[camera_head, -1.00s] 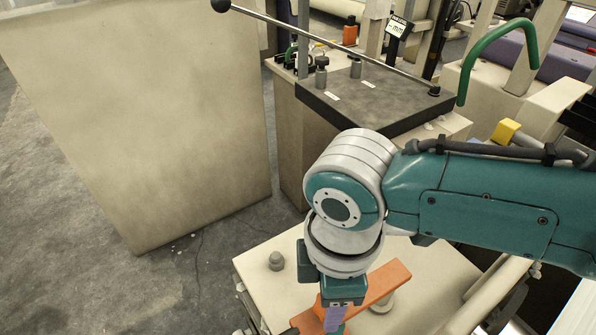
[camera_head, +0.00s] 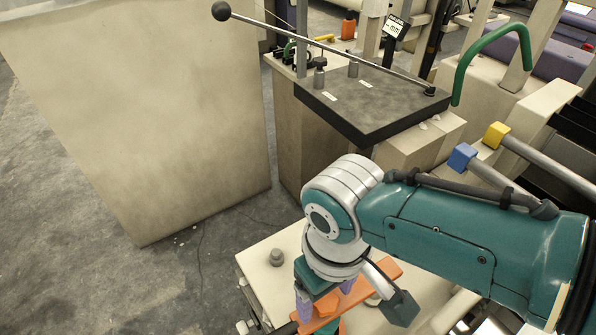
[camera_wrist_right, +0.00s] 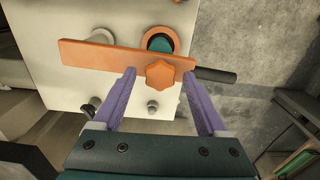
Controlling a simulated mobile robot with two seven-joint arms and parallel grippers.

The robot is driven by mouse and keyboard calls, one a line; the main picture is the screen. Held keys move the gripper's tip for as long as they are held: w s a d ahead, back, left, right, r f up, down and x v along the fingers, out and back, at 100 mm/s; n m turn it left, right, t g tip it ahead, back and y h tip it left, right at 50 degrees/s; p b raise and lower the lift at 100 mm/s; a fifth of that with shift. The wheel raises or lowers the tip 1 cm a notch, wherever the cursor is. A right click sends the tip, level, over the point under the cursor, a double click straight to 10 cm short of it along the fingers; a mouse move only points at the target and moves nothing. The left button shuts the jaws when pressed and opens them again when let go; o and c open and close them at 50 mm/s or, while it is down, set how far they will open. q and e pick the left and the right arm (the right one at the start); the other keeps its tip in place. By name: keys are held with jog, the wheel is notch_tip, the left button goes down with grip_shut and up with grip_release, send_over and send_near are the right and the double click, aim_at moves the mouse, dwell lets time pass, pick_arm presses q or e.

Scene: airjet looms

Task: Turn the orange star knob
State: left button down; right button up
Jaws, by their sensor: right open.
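The orange star knob (camera_wrist_right: 160,74) sits on a flat orange bar (camera_wrist_right: 95,54) in the right wrist view. In the head view the knob (camera_head: 325,305) is partly hidden by my gripper, on the orange bar (camera_head: 384,277) above the cream machine top. My right gripper (camera_wrist_right: 158,80) is open, with its two purple fingers on either side of the knob and their tips near the bar's edge. In the head view it points down at the knob (camera_head: 326,292). I cannot tell whether the fingers touch it. My left gripper is out of view.
An orange ring with a teal centre (camera_wrist_right: 160,40) and a dark rod (camera_wrist_right: 216,75) are close to the bar. A small grey post (camera_head: 277,257) stands on the cream top (camera_head: 262,285). A tall beige panel (camera_head: 140,110) stands at left.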

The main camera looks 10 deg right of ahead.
jog(key=shift+r+p, duration=3.05)
jog(key=shift+f, duration=0.1)
